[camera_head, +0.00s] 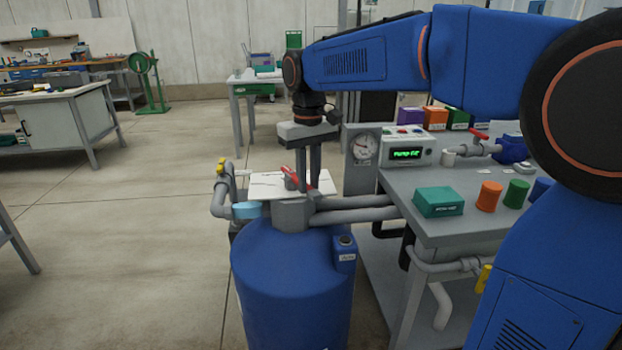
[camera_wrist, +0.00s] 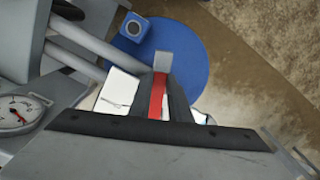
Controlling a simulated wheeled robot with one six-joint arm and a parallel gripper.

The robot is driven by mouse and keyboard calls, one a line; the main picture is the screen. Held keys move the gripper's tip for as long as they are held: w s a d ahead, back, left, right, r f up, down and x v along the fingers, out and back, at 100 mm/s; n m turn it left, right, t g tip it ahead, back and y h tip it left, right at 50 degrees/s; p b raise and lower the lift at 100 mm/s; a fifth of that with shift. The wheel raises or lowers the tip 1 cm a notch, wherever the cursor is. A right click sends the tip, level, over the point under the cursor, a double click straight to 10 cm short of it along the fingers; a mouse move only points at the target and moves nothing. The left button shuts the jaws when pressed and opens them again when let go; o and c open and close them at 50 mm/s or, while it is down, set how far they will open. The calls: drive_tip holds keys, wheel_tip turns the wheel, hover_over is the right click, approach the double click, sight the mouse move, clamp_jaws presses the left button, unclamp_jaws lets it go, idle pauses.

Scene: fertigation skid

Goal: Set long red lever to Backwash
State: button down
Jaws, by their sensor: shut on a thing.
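The long red lever (camera_head: 291,178) sits on top of the grey valve body (camera_head: 292,213) above the blue tank (camera_head: 292,280). My gripper (camera_head: 307,180) points straight down over the valve, with its fingers around the lever. In the wrist view the red lever (camera_wrist: 157,96) lies between the two dark fingers, and my gripper (camera_wrist: 160,95) is shut on it. A white label plate (camera_head: 262,186) lies behind the valve; its writing is too small to read, so I cannot tell which position the lever points to.
A pressure gauge (camera_head: 362,146) and a control box (camera_head: 407,149) with a green display stand just right of my gripper. Grey pipes (camera_head: 355,213) run from the valve to the bench (camera_head: 440,228). A yellow-handled valve (camera_head: 222,167) is at the left.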

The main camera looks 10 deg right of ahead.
idle(0.3)
drive_tip(key=c, duration=1.6)
unclamp_jaws()
drive_tip(key=shift+c, duration=0.2)
drive_tip(key=shift+r, duration=0.1)
wheel_tip(320, 180, up, 17)
drive_tip(key=s+d+f+m+t, duration=0.1)
drive_tip(key=s+d+f, duration=0.3)
drive_tip(key=s+f, duration=0.5)
drive_tip(key=s+d+f+m+t, duration=0.1)
drive_tip(key=s+d+f+t, duration=0.1)
drive_tip(key=s+d+f, duration=0.3)
drive_tip(key=s+d+f+m+t, duration=0.1)
drive_tip(key=s+d+f, duration=0.3)
drive_tip(key=s+f, duration=0.8)
wheel_tip(320, 180, down, 3)
drive_tip(key=shift+s+d+f+t, duration=0.1)
drive_tip(key=shift+s+d+t, duration=0.25)
drive_tip(key=shift+s+t, duration=0.05)
